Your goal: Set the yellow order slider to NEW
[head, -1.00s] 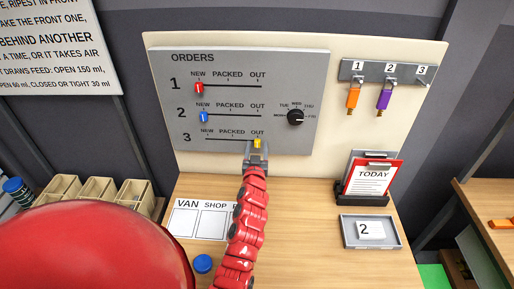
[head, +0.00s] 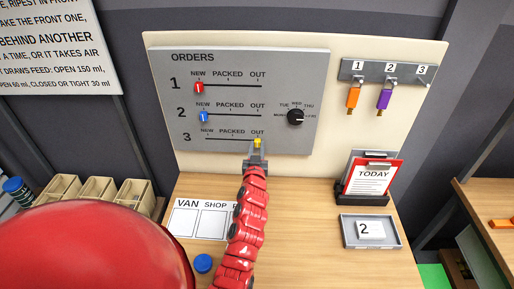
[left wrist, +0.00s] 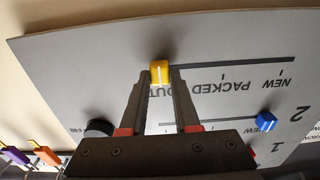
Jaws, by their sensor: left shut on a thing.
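The orders board (head: 305,75) has three slider rows, each marked NEW, PACKED and OUT. The yellow order slider (head: 257,142) is the knob of row 3, at the right end of its track under OUT. My left gripper (head: 257,148) reaches it from below and is shut on it. In the left wrist view the board appears upside down, and the yellow slider (left wrist: 160,72) sits between the tips of my left gripper (left wrist: 161,80). The row 3 track runs empty toward NEW. My right gripper is not in view.
The red slider (head: 199,88) and blue slider (head: 203,117) both stand at NEW. A black day dial (head: 295,117) is right of the tracks. Keys hang from a rack (head: 345,70); a TODAY clipboard (head: 372,178) and tray (head: 348,238) stand at right.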

